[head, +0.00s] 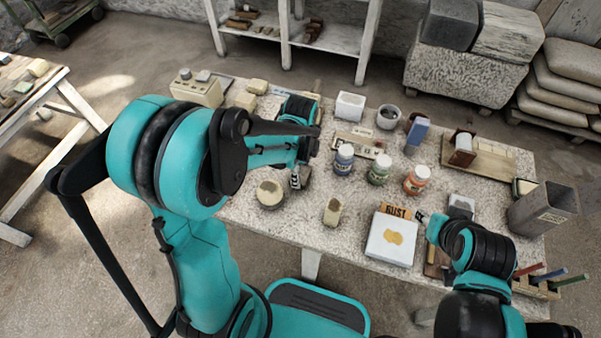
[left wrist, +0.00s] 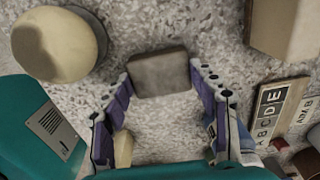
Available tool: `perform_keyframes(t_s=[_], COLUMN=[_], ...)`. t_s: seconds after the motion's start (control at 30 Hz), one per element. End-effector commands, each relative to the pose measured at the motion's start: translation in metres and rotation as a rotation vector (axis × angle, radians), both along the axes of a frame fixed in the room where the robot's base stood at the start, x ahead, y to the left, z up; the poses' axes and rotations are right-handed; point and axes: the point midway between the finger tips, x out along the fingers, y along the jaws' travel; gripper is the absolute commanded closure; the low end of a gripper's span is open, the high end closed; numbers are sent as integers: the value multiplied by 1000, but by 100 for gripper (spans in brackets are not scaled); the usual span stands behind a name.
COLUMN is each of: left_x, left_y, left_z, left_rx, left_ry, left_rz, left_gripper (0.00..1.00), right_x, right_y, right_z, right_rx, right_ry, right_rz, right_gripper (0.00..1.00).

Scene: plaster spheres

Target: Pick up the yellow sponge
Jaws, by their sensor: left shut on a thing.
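My left gripper (head: 297,180) is low over the speckled table, between a pale ball and a sign board. A pale yellowish piece (left wrist: 123,148) shows by the left finger, partly hidden. My right gripper (head: 421,216) is near the white box at the right; its jaws are too small to read.
The pale ball (head: 270,196) and a beige block (head: 332,212) stand close in front of the left gripper. Several paint jars (head: 379,170) stand to its right. A lettered board (left wrist: 268,115) lies nearby. A white box (head: 391,241) is at the table's front edge.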

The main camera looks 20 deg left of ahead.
Motion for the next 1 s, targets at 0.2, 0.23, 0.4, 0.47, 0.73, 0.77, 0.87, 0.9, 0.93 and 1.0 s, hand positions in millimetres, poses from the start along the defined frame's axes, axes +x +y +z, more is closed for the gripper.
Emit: perform_keyframes(t_s=[0.2,0.23,0.4,0.47,0.73,0.77,0.87,0.9,0.93,1.0], left_x=[0,0,-2,-5,-15,-16,-19,-19,-20,-21], left_y=[0,0,-11,-24,-79,-83,-97,-101,-104,-109], left_z=[18,22,50,57,90,93,101,103,104,107], left_rx=[0,0,0,0,0,0,0,0,0,0], left_ry=[0,0,0,0,0,0,0,0,0,0], left_rz=[0,0,-5,-7,-6,-5,-4,-3,-3,-2], left_gripper=[56,56,56,56,56,56,56,56,56,56], right_x=[0,0,0,0,0,0,0,0,0,0], right_y=[0,0,0,0,0,0,0,0,0,0], right_z=[10,13,28,33,52,53,57,58,59,60], right_rx=[0,0,0,0,0,0,0,0,0,0], right_ry=[0,0,0,0,0,0,0,0,0,0], right_rz=[0,0,0,0,0,0,0,0,0,0], right_gripper=[60,60,60,60,60,60,60,60,60,60])
